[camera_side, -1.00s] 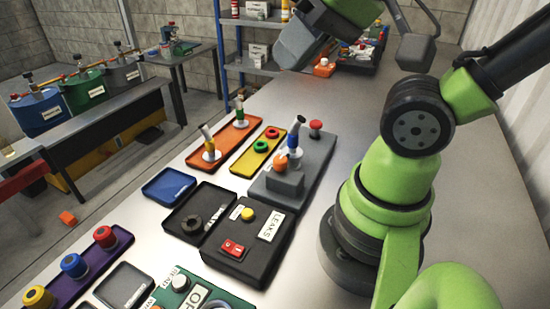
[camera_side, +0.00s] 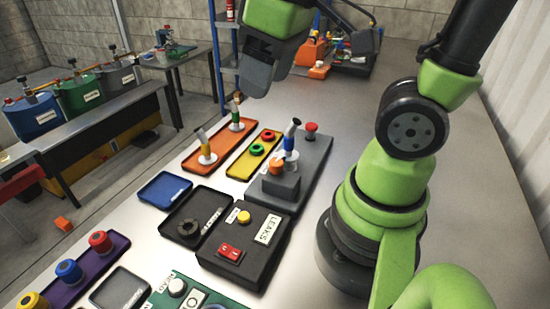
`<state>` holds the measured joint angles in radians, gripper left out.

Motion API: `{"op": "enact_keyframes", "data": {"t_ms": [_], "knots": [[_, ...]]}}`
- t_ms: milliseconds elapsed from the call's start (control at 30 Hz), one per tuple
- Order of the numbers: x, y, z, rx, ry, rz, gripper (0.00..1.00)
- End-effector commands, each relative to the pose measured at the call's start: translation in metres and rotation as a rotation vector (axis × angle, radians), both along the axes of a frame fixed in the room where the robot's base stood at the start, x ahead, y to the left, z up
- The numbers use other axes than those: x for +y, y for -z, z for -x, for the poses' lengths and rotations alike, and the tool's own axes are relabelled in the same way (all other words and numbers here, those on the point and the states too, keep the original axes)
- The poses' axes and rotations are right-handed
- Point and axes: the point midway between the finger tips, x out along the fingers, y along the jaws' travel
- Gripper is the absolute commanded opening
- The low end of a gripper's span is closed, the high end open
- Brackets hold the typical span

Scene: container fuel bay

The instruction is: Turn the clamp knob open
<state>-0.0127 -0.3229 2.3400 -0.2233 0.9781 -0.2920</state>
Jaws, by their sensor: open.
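A grey fixture (camera_side: 312,167) stands on the bench with a raised block (camera_side: 281,186) at its near end. An orange knob (camera_side: 277,168) sits at that block, beside a blue and white nozzle-like part (camera_side: 290,142) with a dark top that tilts slightly. A red knob (camera_side: 311,128) stands at the fixture's far end. I cannot tell for certain which knob is the clamp knob. My gripper (camera_side: 256,84) is open and empty, with dark grey jaws pointing down. In the picture it is above and left of the fixture, apart from both knobs.
An orange tray (camera_side: 221,145) with two upright nozzles and a yellow tray (camera_side: 241,167) with rings lie left of the fixture. A black LEAKS box (camera_side: 249,263) with a red switch and yellow button stands nearer.

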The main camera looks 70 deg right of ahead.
Motion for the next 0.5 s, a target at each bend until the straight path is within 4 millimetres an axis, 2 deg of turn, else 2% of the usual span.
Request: {"op": "enact_keyframes", "data": {"t_ms": [200, 400, 500], "knots": [[-0.02, 0.049, -0.03, 0.317, -0.345, 0.191, 0.56], [-0.036, 0.09, -0.044, 0.538, -0.618, 0.275, 0.56], [-0.04, 0.102, -0.047, 0.6, -0.695, 0.29, 0.56]]}}
